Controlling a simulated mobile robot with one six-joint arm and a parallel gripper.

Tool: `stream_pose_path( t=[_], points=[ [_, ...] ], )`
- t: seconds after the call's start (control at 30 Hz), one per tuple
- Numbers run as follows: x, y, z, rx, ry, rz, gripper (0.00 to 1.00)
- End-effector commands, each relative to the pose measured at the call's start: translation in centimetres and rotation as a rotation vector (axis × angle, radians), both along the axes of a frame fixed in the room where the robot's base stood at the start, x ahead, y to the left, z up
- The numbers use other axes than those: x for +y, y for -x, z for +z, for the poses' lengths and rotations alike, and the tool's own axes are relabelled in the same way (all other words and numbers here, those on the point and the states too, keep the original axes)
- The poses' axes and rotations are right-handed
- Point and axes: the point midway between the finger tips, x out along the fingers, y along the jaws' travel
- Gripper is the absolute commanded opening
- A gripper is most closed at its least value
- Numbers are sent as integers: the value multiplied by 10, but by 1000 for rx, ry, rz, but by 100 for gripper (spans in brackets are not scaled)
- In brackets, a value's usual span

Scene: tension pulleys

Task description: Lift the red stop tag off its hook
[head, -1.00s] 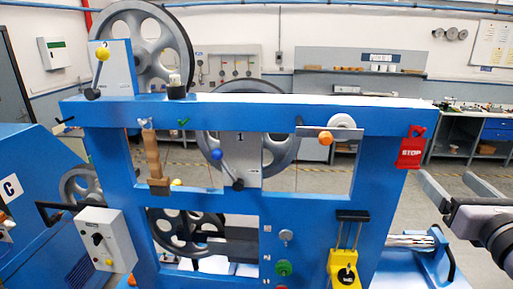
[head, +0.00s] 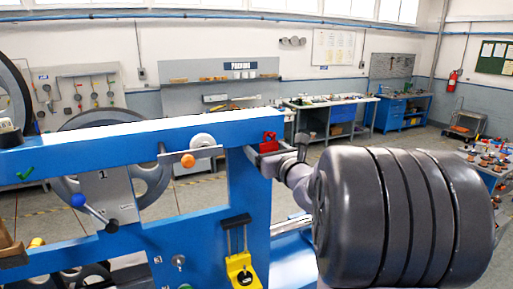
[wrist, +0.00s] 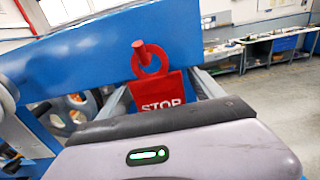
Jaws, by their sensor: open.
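The red stop tag (wrist: 160,88) hangs in the wrist view with its ring around a red hook (wrist: 150,52) on the blue frame. Its lower part is hidden behind my gripper's body. My gripper (wrist: 163,83) is open, with one grey finger on each side of the tag; whether either touches it I cannot tell. In the head view the tag (head: 269,141) shows small at the right end of the blue beam, partly covered by my gripper and arm.
Workbenches (head: 340,110) stand well behind. My arm hides much of the right side.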

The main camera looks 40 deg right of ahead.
Motion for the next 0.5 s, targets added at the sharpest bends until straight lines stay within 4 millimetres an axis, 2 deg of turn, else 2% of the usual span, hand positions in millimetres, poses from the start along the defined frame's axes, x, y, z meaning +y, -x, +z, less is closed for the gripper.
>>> stream_pose_path(
  t=[0.07,0.4,0.5],
  points=[
    [0,0,0,0,0,0,76],
    [0,0,0,0,0,0,12],
    [0,0,1,0,0,0,11]
  ],
)
